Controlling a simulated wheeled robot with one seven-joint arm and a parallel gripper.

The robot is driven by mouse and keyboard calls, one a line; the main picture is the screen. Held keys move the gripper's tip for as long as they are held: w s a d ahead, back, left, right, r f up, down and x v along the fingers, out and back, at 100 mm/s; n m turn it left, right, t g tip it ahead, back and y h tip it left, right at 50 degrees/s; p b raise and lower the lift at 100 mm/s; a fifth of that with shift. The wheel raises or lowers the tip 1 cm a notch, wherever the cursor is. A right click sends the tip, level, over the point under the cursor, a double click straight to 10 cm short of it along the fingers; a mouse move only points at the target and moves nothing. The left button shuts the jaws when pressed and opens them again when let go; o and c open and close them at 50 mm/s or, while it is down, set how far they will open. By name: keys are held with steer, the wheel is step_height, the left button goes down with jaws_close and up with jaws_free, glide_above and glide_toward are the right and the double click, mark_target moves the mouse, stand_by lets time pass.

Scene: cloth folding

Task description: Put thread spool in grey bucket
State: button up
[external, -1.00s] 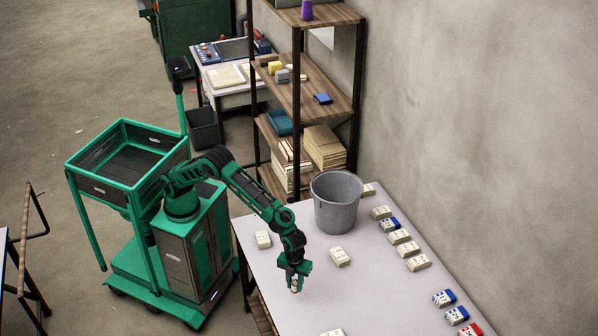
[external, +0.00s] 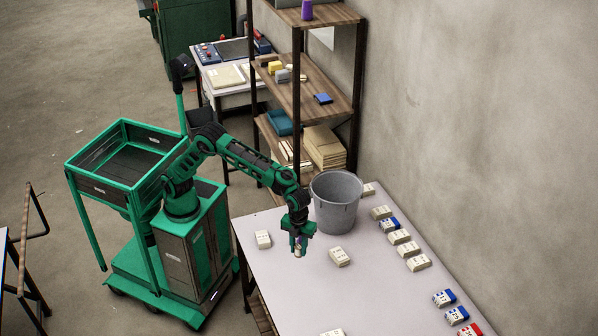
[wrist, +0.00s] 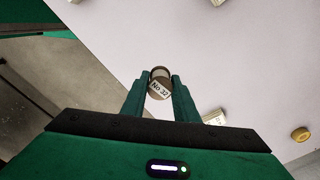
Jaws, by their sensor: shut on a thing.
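My gripper (external: 299,246) is shut on the thread spool (wrist: 159,86). In the wrist view the spool sits between the two green fingers and shows a brown rim and a white label reading "No 32". In the external view the spool (external: 299,252) is small and partly hidden by the fingers, held above the white table. The grey bucket (external: 336,208) stands upright on the table, behind and to the right of my gripper. Its inside bottom is hidden. The bucket is not seen in the wrist view.
A small white box (external: 340,256) lies right of my gripper and another (external: 263,239) lies to its left. Several white, blue and red boxes line the wall side of the table (external: 370,290). A wooden shelf rack (external: 318,80) stands behind. In the wrist view a yellow round thing (wrist: 300,134) lies on the table.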

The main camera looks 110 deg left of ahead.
mark_target(299, 246)
step_height(299, 246, up, 11)
steer(key=shift+f, duration=0.1)
steer(key=a+n, duration=0.7)
steer(key=a, duration=3.3)
step_height(299, 246, down, 28)
steer(key=shift+a+f, duration=0.15)
steer(key=shift+f, duration=0.1)
steer(key=shift+f, duration=0.1)
steer(key=o, duration=1.1)
step_height(299, 246, up, 12)
steer(key=shift+r, duration=0.15)
